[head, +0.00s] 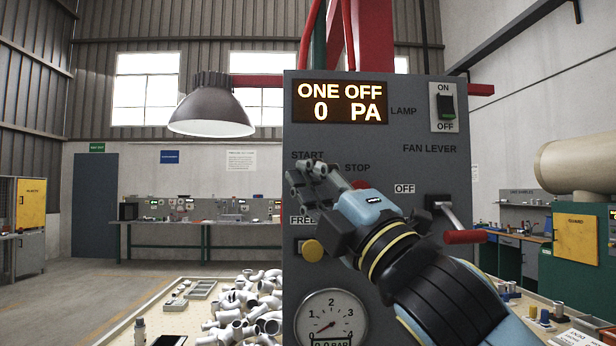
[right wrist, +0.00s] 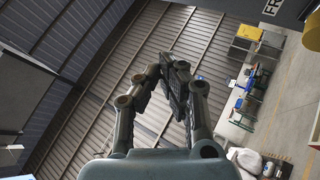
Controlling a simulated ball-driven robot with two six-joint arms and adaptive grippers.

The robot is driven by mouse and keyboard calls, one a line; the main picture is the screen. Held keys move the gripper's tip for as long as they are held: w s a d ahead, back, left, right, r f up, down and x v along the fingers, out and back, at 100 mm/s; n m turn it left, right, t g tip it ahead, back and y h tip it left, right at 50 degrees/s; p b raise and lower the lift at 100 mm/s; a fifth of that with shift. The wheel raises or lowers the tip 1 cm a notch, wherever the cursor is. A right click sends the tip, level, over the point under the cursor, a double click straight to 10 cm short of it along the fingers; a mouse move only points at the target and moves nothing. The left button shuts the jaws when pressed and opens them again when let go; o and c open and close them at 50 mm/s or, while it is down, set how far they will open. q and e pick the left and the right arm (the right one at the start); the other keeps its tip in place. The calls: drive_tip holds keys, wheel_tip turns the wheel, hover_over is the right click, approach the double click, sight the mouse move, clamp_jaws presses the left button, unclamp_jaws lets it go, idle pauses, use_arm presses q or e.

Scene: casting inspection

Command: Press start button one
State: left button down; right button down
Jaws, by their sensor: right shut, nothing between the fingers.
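A grey control panel (head: 400,90) fills the middle of the head view. Its lit display (head: 340,102) reads "ONE OFF" and "0 PA". My right gripper (head: 300,182) is shut and empty, its fingertips just below the START label (head: 307,155). The start button is hidden behind the gripper; I cannot tell whether the fingers touch it. A red stop button (head: 360,184) shows partly above my wrist, under the STOP label. In the right wrist view the closed fingers (right wrist: 172,72) point up with nothing between them. My left gripper is not in view.
On the panel are a lamp switch (head: 446,106), a red-handled fan lever (head: 464,237), a yellow knob (head: 312,250) and a pressure gauge (head: 331,322). White pipe castings (head: 240,305) lie piled on a table at lower left. A lamp (head: 211,107) hangs left of the panel.

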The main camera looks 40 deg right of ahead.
drive_tip(key=shift+w, duration=0.1)
drive_tip(key=w+d+b, duration=0.3)
drive_tip(key=w+d, duration=0.1)
drive_tip(key=w, duration=0.3)
drive_tip(key=shift+w+d, duration=0.2)
drive_tip(key=shift+d, duration=0.1)
idle(1.3)
drive_tip(key=shift+w+d, duration=0.25)
drive_tip(key=shift+w, duration=0.1)
drive_tip(key=shift+w+d, duration=0.15)
drive_tip(key=shift+w, duration=0.15)
idle(0.6)
idle(0.3)
drive_tip(key=shift+s+a, duration=0.4)
drive_tip(key=shift+s, duration=0.3)
